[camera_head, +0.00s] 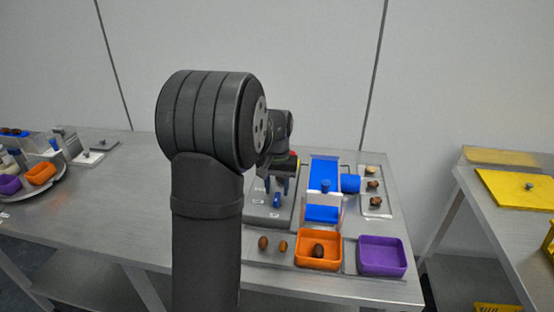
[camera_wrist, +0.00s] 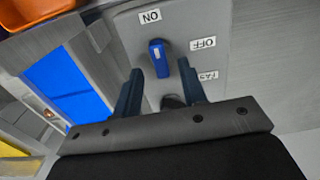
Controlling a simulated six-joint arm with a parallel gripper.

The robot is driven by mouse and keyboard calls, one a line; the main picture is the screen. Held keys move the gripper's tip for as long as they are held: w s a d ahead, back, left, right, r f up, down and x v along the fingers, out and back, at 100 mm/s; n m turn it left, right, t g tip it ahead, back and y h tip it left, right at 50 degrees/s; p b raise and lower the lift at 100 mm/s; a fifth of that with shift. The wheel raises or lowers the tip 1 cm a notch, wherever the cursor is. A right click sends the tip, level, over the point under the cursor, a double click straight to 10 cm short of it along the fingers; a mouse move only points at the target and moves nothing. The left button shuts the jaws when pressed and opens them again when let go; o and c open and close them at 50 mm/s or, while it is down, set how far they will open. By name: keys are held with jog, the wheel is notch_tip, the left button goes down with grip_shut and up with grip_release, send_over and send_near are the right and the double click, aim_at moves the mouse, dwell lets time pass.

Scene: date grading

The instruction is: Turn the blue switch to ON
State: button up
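The blue switch (camera_wrist: 158,58) is a narrow blue handle on a grey panel (camera_wrist: 128,38) in the wrist view. The ON label (camera_wrist: 150,16) is just beyond its far end, the OFF label (camera_wrist: 203,43) to its right and the FAST label (camera_wrist: 208,76) below that. The handle's far end points roughly toward ON. My gripper (camera_wrist: 160,67) is open, with one fingertip on each side of the switch and gaps visible. In the head view my gripper (camera_head: 276,190) is above the switch (camera_head: 277,201); actual height is hard to tell.
Right of the panel stands a blue and white machine (camera_head: 324,175). In front are an orange tray (camera_head: 333,264) with a dark date, a purple tray (camera_head: 382,257) and two loose dates (camera_head: 263,243). The table's left middle (camera_head: 120,200) is clear.

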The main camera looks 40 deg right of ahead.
aim_at(277, 196)
notch_tip(277, 196, up, 15)
jog(key=shift+f, duration=0.1)
dwell(0.7)
notch_tip(277, 196, down, 17)
jog(key=shift+f, duration=0.1)
dwell(0.5)
